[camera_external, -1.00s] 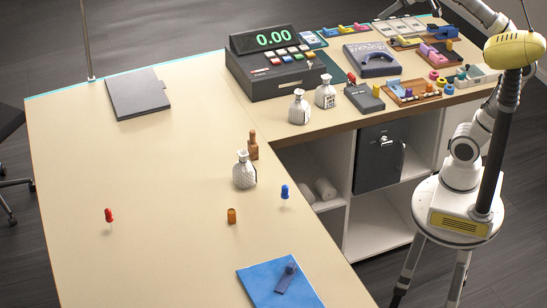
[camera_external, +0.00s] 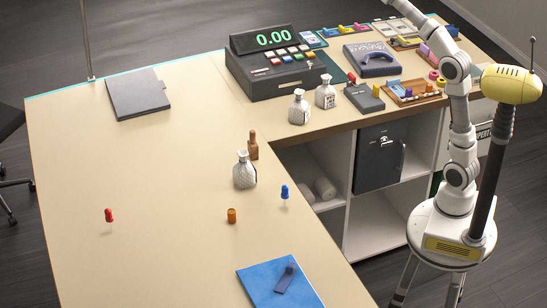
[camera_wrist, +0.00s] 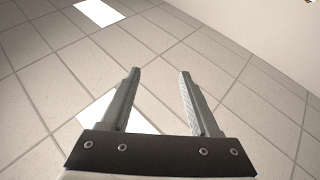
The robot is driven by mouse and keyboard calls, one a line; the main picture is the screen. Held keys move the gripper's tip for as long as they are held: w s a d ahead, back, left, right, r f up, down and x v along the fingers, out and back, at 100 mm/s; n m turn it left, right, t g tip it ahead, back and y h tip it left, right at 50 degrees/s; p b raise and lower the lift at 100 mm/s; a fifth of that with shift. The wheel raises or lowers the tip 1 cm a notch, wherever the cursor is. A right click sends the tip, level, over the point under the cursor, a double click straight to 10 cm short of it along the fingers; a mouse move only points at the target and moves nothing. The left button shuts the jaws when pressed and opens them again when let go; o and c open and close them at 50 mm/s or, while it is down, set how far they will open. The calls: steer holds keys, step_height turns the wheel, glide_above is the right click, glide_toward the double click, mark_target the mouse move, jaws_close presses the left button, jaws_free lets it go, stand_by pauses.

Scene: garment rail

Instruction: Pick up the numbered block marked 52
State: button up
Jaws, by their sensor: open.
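No block with a readable 52 shows in either view. A wooden tray (camera_external: 434,97) at the back right of the counter holds several small coloured pieces, too small to read any number. My gripper (camera_wrist: 159,72) is open and empty in the wrist view, its two fingers well apart. It points up toward a tiled ceiling with bright light panels. In the external view my arm rises from the right over the counter's back right, and its end is cut off by the top edge, so the gripper is hidden there.
A blue folder (camera_external: 262,285) lies at the front. The left of the table is mostly clear. Open shelves (camera_external: 372,225) are below.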

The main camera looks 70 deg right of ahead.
steer(key=w+a+f+n+g+y+b, duration=0.1)
steer(key=w+f+n+g+y, duration=0.15)
steer(key=f, duration=0.25)
steer(key=w+a+f+n+g+y+b, duration=0.1)
steer(key=f+n+g+y, duration=0.1)
steer(key=f+y, duration=0.25)
steer(key=g+b, duration=0.1)
steer(key=g, duration=0.2)
glide_toward(253, 144)
steer(key=s+d+r, duration=0.3)
steer(key=x, duration=1.2)
steer(key=shift+d+r, duration=0.15)
steer(key=shift+r, duration=0.05)
steer(key=shift+a+b+x, duration=0.15)
steer(key=shift+x, duration=1.15)
steer(key=shift+a+b+x, duration=0.15)
steer(key=shift+x, duration=1.2)
steer(key=shift+s, duration=0.2)
jaws_close()
